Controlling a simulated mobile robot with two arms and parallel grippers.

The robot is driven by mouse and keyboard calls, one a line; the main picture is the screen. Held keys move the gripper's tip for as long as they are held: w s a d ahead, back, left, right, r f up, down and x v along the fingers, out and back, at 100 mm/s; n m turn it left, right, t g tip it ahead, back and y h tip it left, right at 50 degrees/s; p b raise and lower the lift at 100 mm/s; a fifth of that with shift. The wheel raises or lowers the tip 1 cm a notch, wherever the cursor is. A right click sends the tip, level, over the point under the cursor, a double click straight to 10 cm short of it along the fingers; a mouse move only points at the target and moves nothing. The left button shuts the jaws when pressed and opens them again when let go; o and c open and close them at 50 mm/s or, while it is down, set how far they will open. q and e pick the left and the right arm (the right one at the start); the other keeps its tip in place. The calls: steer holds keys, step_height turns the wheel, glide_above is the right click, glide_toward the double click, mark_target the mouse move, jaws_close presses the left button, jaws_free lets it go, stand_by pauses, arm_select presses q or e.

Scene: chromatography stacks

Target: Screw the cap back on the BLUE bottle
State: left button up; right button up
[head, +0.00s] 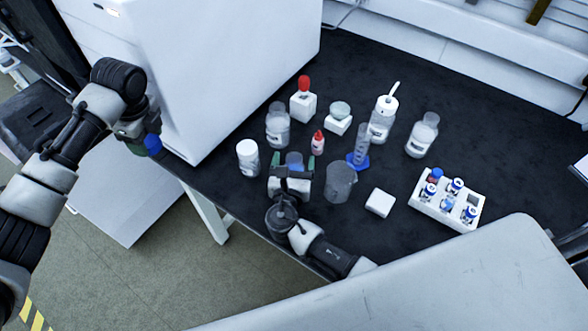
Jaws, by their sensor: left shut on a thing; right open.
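My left gripper (145,145) is shut on a blue cap (153,145), beyond the table's left edge and in front of the large white box. My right gripper (293,166) is open at the front of the table, its green-tipped fingers on either side of a small bluish bottle (294,159). The gripper hides the bottle's lower part; I cannot tell whether the fingers touch it. No cap shows on its top. The cap and this bottle are well apart.
A white jar (248,158) stands left of the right gripper and a clear beaker (340,182) right of it. A red-capped dropper bottle (318,143) and blue-based cylinder (359,152) stand behind. A white vial rack (447,201) is at right. The white box (205,75) borders the table.

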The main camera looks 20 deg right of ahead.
steer(key=shift+w+d, duration=0.1)
steer(key=shift+w, duration=0.1)
steer(key=shift+c, duration=0.2)
arm_select(q)
steer(key=shift+s, duration=0.1)
arm_select(e)
steer(key=shift+s, duration=0.1)
steer(key=c, duration=1.1)
steer(key=shift+f, duration=0.1)
